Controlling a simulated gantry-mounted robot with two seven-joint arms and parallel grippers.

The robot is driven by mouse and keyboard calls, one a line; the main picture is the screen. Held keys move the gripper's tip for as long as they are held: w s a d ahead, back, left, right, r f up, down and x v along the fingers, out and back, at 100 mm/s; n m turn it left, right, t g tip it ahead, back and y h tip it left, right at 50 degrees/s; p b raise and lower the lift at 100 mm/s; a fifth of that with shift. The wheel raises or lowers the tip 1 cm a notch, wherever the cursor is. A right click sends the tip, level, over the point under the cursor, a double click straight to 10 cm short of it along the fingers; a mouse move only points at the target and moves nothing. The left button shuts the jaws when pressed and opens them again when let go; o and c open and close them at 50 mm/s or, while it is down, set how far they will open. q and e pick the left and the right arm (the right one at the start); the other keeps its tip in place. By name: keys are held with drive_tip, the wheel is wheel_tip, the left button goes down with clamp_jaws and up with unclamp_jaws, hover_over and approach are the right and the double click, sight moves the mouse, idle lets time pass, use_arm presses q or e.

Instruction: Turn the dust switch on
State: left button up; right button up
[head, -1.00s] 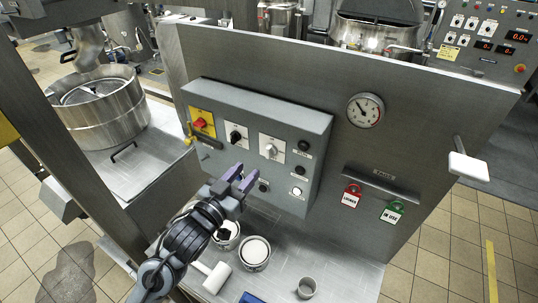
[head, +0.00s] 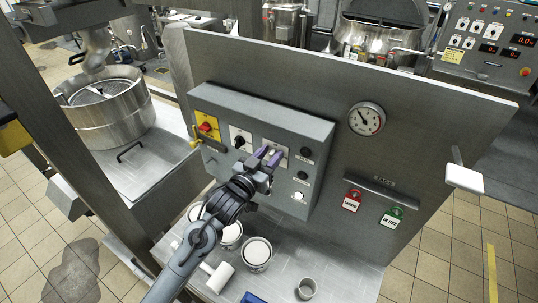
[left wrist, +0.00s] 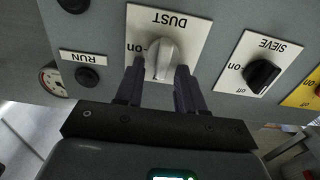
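The dust switch (left wrist: 160,58) is a pale knob on a white plate labelled DUST, upside down in the left wrist view, with "on" marked at its left. In the head view its plate (head: 284,151) is partly hidden by my left gripper (head: 268,157). In the left wrist view the two dark fingers of my left gripper (left wrist: 159,82) stand apart, one on each side of the knob's lower part. A gap shows between fingers and knob; contact cannot be told. My right gripper is not in view.
The black sieve switch (left wrist: 262,76) sits beside the dust plate, with the red switch on a yellow plate (head: 207,127) beyond it. A RUN button (left wrist: 87,77) is on the other side. Pots (head: 257,252) and a metal cup (head: 307,288) stand on the bench below.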

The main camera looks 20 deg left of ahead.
use_arm(q)
drive_tip(key=shift+c, duration=0.3)
clamp_jaws()
drive_tip(key=m, duration=0.2)
drive_tip(key=shift+d+m, duration=0.2)
drive_tip(key=shift+m, duration=0.2)
drive_tip(key=m+b, duration=0.1)
drive_tip(key=m, duration=0.4)
drive_tip(key=d+f+m+b, duration=0.1)
drive_tip(key=m+b, duration=0.1)
drive_tip(key=m, duration=0.3)
drive_tip(key=f+m+b, duration=0.1)
drive_tip(key=m+b, duration=0.1)
drive_tip(key=m, duration=0.3)
drive_tip(key=shift+s+d, duration=0.2)
